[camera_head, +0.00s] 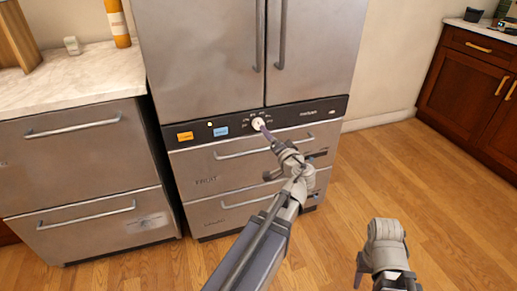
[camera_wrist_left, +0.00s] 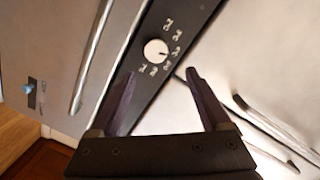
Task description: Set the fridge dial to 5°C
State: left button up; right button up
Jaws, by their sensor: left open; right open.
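The fridge dial (camera_head: 258,123) is a round white knob on the black control strip (camera_head: 225,125) across the fridge front. In the left wrist view the dial (camera_wrist_left: 156,51) has a dark pointer mark toward the lower right, with small white labels around it, too blurred to read. My right gripper (camera_head: 361,270) is open and empty low at the right, over the floor.
Orange and blue labels (camera_head: 221,131) sit on the strip, left of the dial. Fridge doors (camera_head: 200,55) are above and drawers with bar handles (camera_head: 240,205) below. A counter (camera_head: 90,75) stands at left, a wooden cabinet (camera_head: 465,90) at right. Floor between is clear.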

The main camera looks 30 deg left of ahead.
aim_at(258, 124)
pick_arm(q)
jog(key=shift+m+t+y, duration=0.3)
jog(key=shift+t, duration=0.2)
jog(key=x, duration=0.3)
jog(key=f+b+x, duration=0.1)
jog(key=x, duration=0.2)
jog(key=f+b+x, duration=0.1)
jog(key=x, duration=0.2)
jog(key=shift+s+a, duration=0.1)
jog(key=shift+a, duration=0.05)
pick_arm(e)
notch_tip(258, 124, down, 4)
jog(key=shift+s, duration=0.1)
pick_arm(q)
grip_shut()
